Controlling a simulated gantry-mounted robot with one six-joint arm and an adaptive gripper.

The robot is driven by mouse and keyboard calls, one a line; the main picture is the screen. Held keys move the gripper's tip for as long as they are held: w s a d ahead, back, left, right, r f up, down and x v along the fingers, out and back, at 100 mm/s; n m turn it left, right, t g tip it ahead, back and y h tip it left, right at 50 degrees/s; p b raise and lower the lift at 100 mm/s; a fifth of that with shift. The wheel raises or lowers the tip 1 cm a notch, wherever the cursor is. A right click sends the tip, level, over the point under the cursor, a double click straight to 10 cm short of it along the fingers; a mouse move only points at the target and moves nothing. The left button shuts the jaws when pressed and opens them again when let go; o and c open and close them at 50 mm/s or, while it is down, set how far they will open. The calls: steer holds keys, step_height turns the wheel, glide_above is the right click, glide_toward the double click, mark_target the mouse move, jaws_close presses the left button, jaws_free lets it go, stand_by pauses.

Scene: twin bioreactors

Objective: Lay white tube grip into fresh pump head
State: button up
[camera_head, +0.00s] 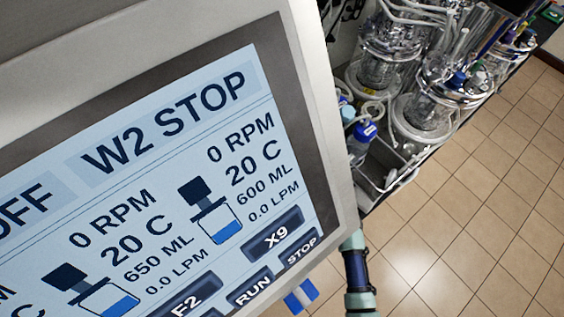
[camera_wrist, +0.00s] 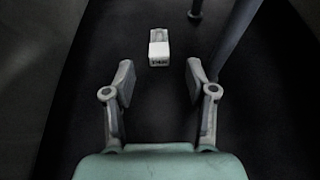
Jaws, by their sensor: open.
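My gripper (camera_wrist: 159,82) is open and empty in the wrist view, its two fingers spread wide. A small white block with a dark printed label (camera_wrist: 159,47) lies on a dark surface ahead of the fingertips, roughly centred between them and apart from them. It may be the white tube grip; I cannot tell for sure. The fresh pump head cannot be made out in either view. The gripper does not show in the head view.
A large control screen (camera_head: 150,180) fills the left of the head view. Glass bioreactor vessels (camera_head: 425,115) with tubing and a blue-capped bottle (camera_head: 361,142) stand at upper right. Tiled floor (camera_head: 480,215) is clear. A dark post (camera_wrist: 234,40) rises right of the white block.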

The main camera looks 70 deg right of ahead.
steer(key=b+x, duration=0.1)
steer(key=x, duration=0.5)
steer(key=shift+r, duration=0.15)
jaws_close()
steer(key=shift+r, duration=0.15)
step_height(320, 180, up, 20)
steer(key=p, duration=0.8)
